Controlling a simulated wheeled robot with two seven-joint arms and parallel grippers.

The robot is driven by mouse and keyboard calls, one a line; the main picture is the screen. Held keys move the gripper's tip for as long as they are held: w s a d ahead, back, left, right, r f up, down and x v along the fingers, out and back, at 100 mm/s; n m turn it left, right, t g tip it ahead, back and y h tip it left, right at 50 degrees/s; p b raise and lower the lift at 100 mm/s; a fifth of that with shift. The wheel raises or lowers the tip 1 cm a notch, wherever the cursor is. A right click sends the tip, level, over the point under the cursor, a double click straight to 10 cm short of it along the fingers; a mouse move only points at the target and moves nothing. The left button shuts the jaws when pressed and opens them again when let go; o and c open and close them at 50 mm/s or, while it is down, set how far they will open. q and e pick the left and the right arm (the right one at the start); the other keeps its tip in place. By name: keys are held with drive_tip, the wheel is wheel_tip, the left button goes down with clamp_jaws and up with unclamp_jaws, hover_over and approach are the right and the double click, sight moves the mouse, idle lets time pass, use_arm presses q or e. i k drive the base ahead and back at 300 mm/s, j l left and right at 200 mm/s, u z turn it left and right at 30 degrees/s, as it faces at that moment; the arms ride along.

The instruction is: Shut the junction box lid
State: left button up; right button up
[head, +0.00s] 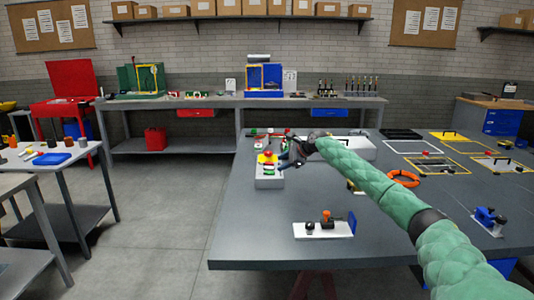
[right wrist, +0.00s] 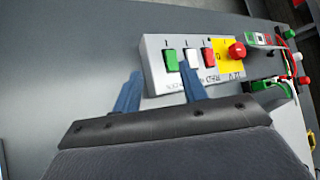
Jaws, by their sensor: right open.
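No box with a raised lid that I can name for sure as the junction box shows on the near table. A pale box (head: 362,150) stands partly behind my right arm, and I cannot tell its lid. A grey switch box (head: 270,183) with a red button on yellow stands at the table's left edge; the right wrist view shows its green, white and red switches (right wrist: 190,58). My right gripper (head: 290,157) is open and empty beside this box. Its blue fingers (right wrist: 160,80) point at the box; contact cannot be told. My left gripper is out of view.
Wired parts (right wrist: 270,40) with red and white knobs lie beyond the switch box. A white plate with small fittings (head: 324,229) and an orange ring (head: 404,178) lie on the table. The table's front left (head: 245,235) is clear.

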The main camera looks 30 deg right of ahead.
sight(266, 142)
drive_tip(key=i+l, duration=1.25)
